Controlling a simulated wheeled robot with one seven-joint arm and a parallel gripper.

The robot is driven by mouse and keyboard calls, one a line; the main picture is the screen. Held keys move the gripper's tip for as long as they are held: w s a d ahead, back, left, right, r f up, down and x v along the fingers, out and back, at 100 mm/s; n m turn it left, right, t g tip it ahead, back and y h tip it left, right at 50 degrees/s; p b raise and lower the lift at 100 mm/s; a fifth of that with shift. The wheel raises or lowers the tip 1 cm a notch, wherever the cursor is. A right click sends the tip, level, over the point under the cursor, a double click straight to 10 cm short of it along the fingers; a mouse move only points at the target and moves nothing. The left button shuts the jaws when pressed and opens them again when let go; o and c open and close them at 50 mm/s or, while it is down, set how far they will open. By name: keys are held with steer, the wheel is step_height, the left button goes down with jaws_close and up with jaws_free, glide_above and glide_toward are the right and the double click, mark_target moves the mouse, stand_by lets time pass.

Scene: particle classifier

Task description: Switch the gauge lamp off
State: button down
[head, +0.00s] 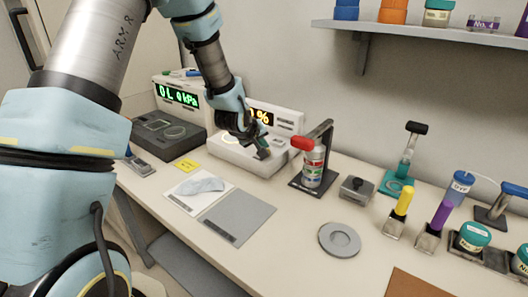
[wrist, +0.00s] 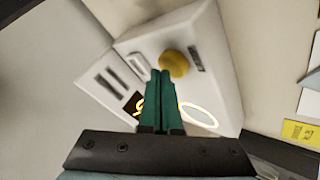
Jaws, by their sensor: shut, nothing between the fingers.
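A white instrument (head: 285,118) with a lit amber "%" readout stands at the back of the bench, and its white base (head: 240,163) reaches forward. In the wrist view the white housing (wrist: 220,75) carries a round yellow knob (wrist: 174,64), a small dark label (wrist: 196,59) and a glowing oval ring (wrist: 199,116). Part of the amber readout (wrist: 133,103) shows beside the fingers. My gripper (head: 262,152) is over the base. Its green fingers (wrist: 160,85) are shut and empty, with tips just short of the knob in the picture; I cannot tell whether they touch. No part is clearly labelled gauge lamp.
A dark instrument (head: 160,131) with a green "kPa" readout (head: 178,95) stands to the left. A red-capped bottle (head: 313,165) in a black stand is close on the right. A grey mat (head: 240,215) and a round grey dish (head: 339,239) lie in front.

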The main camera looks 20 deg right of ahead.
steer(key=shift+f+b, duration=0.55)
steer(key=shift+f, duration=0.2)
stand_by(0.5)
steer(key=shift+r, duration=0.1)
steer(key=shift+r+p, duration=0.85)
steer(key=shift+r, duration=0.35)
steer(key=shift+r+p, duration=1.7)
steer(key=shift+r, duration=0.85)
